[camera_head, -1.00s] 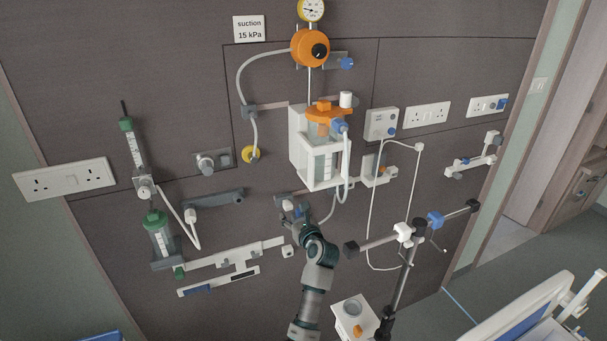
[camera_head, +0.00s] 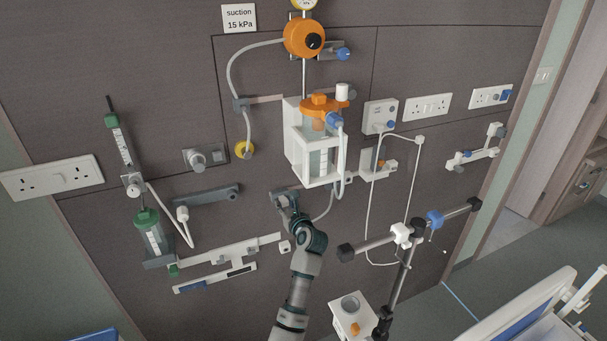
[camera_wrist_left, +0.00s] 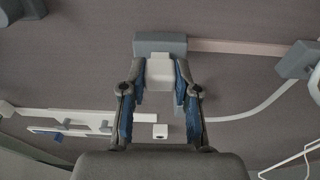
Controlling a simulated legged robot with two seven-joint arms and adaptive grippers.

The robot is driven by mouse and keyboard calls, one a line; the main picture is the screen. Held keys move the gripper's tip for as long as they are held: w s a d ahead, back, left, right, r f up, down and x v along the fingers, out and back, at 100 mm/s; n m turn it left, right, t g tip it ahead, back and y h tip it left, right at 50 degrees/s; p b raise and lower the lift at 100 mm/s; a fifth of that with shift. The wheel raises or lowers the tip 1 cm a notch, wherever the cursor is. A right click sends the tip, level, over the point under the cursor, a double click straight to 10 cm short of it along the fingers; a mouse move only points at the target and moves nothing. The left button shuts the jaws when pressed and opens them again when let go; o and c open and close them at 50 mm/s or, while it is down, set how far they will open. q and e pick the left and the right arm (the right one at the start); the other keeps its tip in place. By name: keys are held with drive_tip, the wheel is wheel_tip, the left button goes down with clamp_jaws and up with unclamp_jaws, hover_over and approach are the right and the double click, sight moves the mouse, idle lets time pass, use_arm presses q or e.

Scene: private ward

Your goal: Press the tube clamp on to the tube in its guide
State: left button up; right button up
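My left gripper (camera_head: 288,207) is up against the wall, just below a dark grey bracket, below and left of the suction jar. In the left wrist view, the fingertips of my left gripper (camera_wrist_left: 161,78) stand on both sides of a white block (camera_wrist_left: 161,71), which looks like the tube clamp. They appear to touch its sides. The block sits against the front of the grey guide (camera_wrist_left: 159,46). A pale tube (camera_wrist_left: 255,111) curves from the right towards the right finger; its end there is hidden. The right gripper is not in view.
The suction jar (camera_head: 318,160) hangs above right of my gripper. A small white cube (camera_head: 285,247) is on the wall below it, beside a white rail (camera_head: 225,257). A pole with a crossbar (camera_head: 375,244) stands to the right, with a hanging tube loop.

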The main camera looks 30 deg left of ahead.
use_arm(q)
drive_tip(key=shift+d+r, duration=0.1)
drive_tip(key=shift+d, duration=0.15)
clamp_jaws()
drive_tip(key=shift+r, duration=0.1)
drive_tip(key=shift+s+f, duration=0.2)
drive_tip(key=shift+f, duration=0.1)
drive_tip(key=shift+s+d, duration=0.25)
drive_tip(key=shift+d, duration=0.05)
drive_tip(key=shift+s+d+r, duration=0.1)
drive_tip(key=shift+s+d, duration=0.05)
drive_tip(key=shift+d, duration=0.2)
drive_tip(key=v, duration=0.2)
drive_tip(key=p+v, duration=0.1)
drive_tip(key=shift+s+d, duration=0.15)
drive_tip(key=shift+d, duration=0.25)
drive_tip(key=shift+s+d+f, duration=0.1)
drive_tip(key=shift+s+f, duration=0.15)
drive_tip(key=shift+s, duration=0.2)
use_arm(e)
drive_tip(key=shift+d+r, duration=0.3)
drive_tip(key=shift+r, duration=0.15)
